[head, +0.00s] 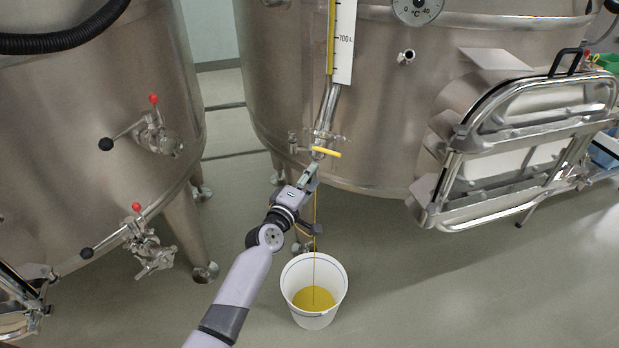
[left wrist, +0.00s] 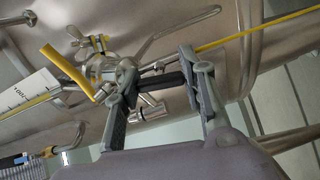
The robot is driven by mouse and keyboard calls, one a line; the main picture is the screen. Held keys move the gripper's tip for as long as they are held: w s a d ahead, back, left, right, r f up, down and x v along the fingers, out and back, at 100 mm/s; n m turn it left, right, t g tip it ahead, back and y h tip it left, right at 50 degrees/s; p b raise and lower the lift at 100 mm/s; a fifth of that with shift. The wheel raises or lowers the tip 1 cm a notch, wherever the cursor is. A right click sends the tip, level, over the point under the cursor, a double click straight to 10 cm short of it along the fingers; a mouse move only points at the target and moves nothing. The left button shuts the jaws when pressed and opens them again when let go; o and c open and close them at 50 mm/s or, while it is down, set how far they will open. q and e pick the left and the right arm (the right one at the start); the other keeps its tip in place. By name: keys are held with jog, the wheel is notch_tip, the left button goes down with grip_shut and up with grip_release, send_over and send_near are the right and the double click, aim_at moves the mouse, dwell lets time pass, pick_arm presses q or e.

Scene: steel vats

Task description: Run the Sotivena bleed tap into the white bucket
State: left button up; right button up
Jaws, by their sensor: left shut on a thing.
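The bleed tap (head: 313,170) sits at the foot of a sight glass with a white scale (head: 344,45) on the middle vat; a yellow lever (head: 326,153) is just above it, and also shows in the left wrist view (left wrist: 66,70). My left gripper (head: 311,180) is shut on a small black handle (left wrist: 163,82) at the tap, seen between its fingers. A thin yellow stream (head: 315,225) falls from there into the white bucket (head: 313,321) on the floor. Yellow liquid (head: 313,299) covers its bottom. My right gripper is out of view.
The left vat (head: 70,120) has two valves with red knobs (head: 153,99). The middle vat has a dial thermometer (head: 415,8) and a large steel hatch (head: 510,150) on its right. Vat legs stand around the bucket's far side. The floor right of the bucket is clear.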

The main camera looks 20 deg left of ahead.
pick_arm(q)
jog(key=o, duration=1.2)
jog(key=shift+c, duration=0.2)
jog(key=s+a, duration=0.1)
jog(key=s, duration=1.1)
jog(key=shift+a, duration=0.35)
